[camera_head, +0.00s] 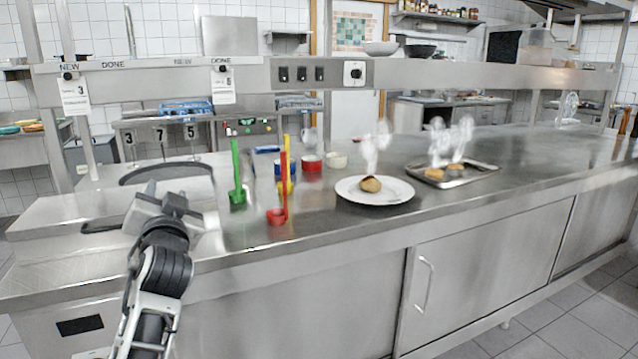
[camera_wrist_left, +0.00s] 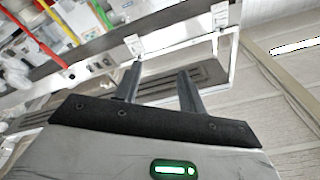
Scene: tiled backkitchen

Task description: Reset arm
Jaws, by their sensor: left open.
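My left gripper (camera_head: 163,198) is raised over the left end of the steel counter in the head view. Its two fingers (camera_wrist_left: 160,88) stand apart in the left wrist view, with nothing between them. It is apart from the ladles and the plate. My right gripper is in neither view.
A green ladle (camera_head: 237,175) and a red ladle (camera_head: 283,195) stand right of my left gripper, near small colored bowls (camera_head: 312,163). A white plate (camera_head: 375,196) holds a steaming food piece. A tray (camera_head: 452,174) with steaming pieces lies further right. The counter's right end is clear.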

